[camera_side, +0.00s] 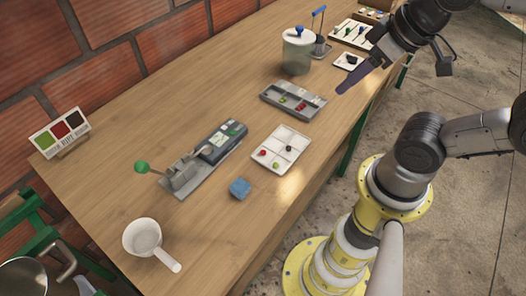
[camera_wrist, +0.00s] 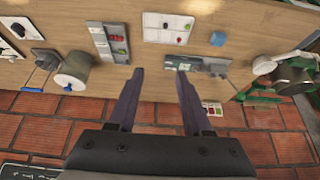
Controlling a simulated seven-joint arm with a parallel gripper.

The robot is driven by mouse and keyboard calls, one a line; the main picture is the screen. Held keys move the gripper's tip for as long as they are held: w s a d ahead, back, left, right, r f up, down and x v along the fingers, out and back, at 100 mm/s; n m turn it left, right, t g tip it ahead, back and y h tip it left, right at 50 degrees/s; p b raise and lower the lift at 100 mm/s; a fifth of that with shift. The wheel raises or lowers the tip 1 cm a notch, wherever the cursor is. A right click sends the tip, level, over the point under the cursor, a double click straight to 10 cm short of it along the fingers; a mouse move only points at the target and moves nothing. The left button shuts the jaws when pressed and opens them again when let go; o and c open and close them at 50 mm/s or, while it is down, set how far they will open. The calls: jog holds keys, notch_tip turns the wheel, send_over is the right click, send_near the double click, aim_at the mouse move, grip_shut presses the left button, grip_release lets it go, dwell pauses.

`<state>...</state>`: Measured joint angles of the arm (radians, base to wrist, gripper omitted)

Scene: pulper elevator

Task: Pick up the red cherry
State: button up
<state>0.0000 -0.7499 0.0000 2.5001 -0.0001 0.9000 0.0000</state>
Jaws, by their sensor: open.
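A red cherry (camera_side: 263,153) sits at the left end of the white sectioned tray (camera_side: 296,137), with a green cherry (camera_side: 275,165) and a dark cherry (camera_side: 289,148) in the same tray. More red cherries (camera_side: 301,106) and green ones (camera_side: 283,99) lie in the grey metal tray (camera_side: 268,98). In the wrist view the white tray (camera_wrist: 149,36) and the grey tray (camera_wrist: 100,42) lie beyond my fingertips. My gripper (camera_side: 340,92) is raised near the table's right edge, to the right of both trays. In the wrist view its fingers (camera_wrist: 162,74) are apart with nothing between them.
A lever device (camera_side: 184,176) with a green knob and a grey box stands left of the white tray. A blue block (camera_side: 240,187) and a white scoop (camera_side: 143,237) are nearer the front. A lidded jar (camera_side: 297,54) stands behind the grey tray. The left tabletop is largely clear.

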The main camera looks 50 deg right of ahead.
dwell(0.4)
jog(key=c, duration=0.4)
jog(key=shift+o, duration=0.2)
